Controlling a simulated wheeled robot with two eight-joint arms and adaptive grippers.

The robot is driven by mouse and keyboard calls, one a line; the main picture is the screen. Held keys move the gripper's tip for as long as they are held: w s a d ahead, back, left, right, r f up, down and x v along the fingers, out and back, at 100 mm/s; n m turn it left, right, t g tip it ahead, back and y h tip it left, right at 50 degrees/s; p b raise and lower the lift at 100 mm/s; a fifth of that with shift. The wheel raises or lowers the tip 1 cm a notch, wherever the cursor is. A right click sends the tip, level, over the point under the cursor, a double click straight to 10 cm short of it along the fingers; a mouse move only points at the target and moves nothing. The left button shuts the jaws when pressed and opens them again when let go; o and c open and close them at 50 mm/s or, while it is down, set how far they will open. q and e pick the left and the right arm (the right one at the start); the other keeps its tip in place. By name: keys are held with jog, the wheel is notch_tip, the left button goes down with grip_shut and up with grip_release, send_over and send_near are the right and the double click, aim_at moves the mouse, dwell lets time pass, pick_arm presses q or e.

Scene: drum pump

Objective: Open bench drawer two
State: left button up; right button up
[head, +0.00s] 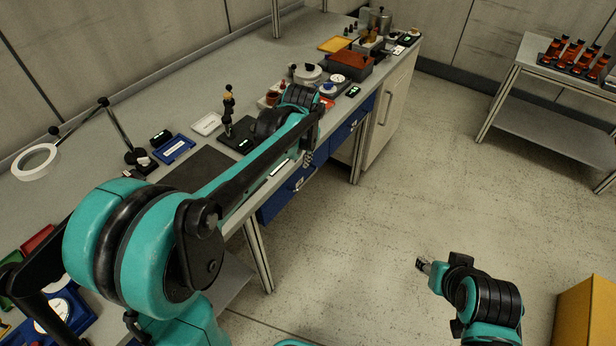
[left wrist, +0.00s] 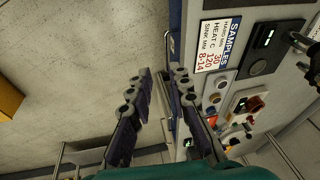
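The bench has a blue drawer front (head: 278,206) with a pale handle (head: 299,184), and another blue drawer front (head: 350,122) farther along. I cannot read which is drawer two. Both look closed. My left gripper (head: 309,152) hangs at the bench's front edge, in front of the drawers, partly hidden by its arm. In the left wrist view its two fingers (left wrist: 163,75) are apart with nothing between them. A drawer handle (left wrist: 168,46) and a strip of blue front show just beyond the fingertips. My right gripper (head: 426,265) is over open floor, away from the bench; its fingers are too small to judge.
The bench top (head: 150,85) carries several tools and instruments, some close to the front edge near my left gripper. A white cabinet door (head: 388,112) is beyond the drawers. A yellow box (head: 588,315) stands at lower right. The floor before the bench is clear.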

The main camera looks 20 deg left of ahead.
pick_arm(q)
jog(key=w+f+g, duration=0.1)
jog(key=w+f, duration=0.5)
jog(key=w, duration=0.1)
jog(key=m+g, duration=0.1)
send_near(306, 181)
jog(key=shift+y, duration=0.4)
jog(key=b+x, duration=0.1)
jog(key=x, duration=0.1)
jog(key=b+x, duration=0.1)
jog(key=x, duration=0.2)
jog(key=b+x, duration=0.1)
jog(key=x, duration=0.1)
jog(key=shift+w+d+f, duration=0.15)
jog(key=shift+d+f, duration=0.1)
jog(key=shift+f, duration=0.15)
grip_shut()
